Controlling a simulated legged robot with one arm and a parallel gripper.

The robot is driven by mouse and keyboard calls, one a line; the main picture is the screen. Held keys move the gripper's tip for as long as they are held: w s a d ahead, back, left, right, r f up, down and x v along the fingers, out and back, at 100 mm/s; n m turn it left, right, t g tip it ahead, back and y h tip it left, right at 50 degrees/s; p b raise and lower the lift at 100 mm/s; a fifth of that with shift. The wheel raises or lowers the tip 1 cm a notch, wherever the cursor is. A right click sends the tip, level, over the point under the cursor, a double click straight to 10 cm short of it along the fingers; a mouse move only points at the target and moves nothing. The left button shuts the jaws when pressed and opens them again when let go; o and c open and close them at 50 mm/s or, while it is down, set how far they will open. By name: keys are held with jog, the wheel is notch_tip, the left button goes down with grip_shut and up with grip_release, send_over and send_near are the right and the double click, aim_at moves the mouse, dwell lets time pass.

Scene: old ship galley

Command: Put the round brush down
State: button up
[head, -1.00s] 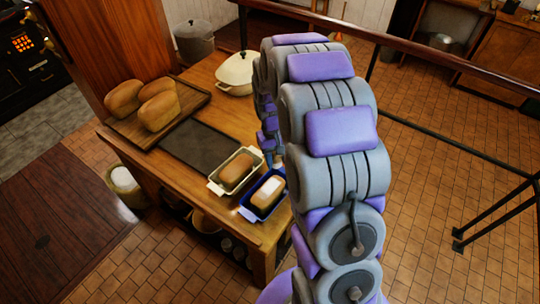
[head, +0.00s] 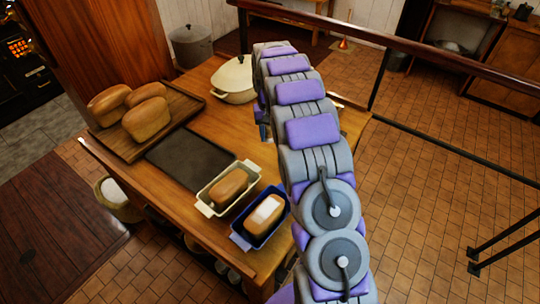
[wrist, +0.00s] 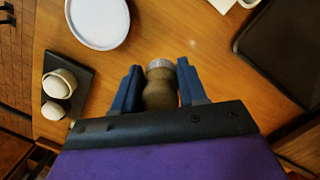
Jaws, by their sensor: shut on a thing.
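In the wrist view my gripper (wrist: 158,68) has its two blue fingers closed on the round brush (wrist: 160,90). The brush shows a brown, rounded body with a grey band at its far end. It is over the wooden table (wrist: 215,55); I cannot tell whether it touches the top. In the head view my arm hides the brush and most of my gripper, over the right part of the table (head: 215,150).
Cream (head: 228,186) and blue (head: 262,218) loaf tins stand at the table's front. A dark tray (head: 190,160), a bread board (head: 180,115) and a lidded cream pot (head: 234,78) are left of my arm. In the wrist view, a white round thing (wrist: 98,22) and a dark stand (wrist: 75,88) flank bare wood.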

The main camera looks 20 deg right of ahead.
aim_at(270, 141)
notch_tip(270, 141, down, 4)
jog(key=shift+d+f+b, duration=0.1)
jog(key=shift+b, duration=0.4)
notch_tip(270, 141, down, 5)
jog(key=shift+f+b, duration=0.2)
jog(key=shift+b, duration=0.5)
jog(key=shift+r, duration=0.1)
jog(key=o, duration=1)
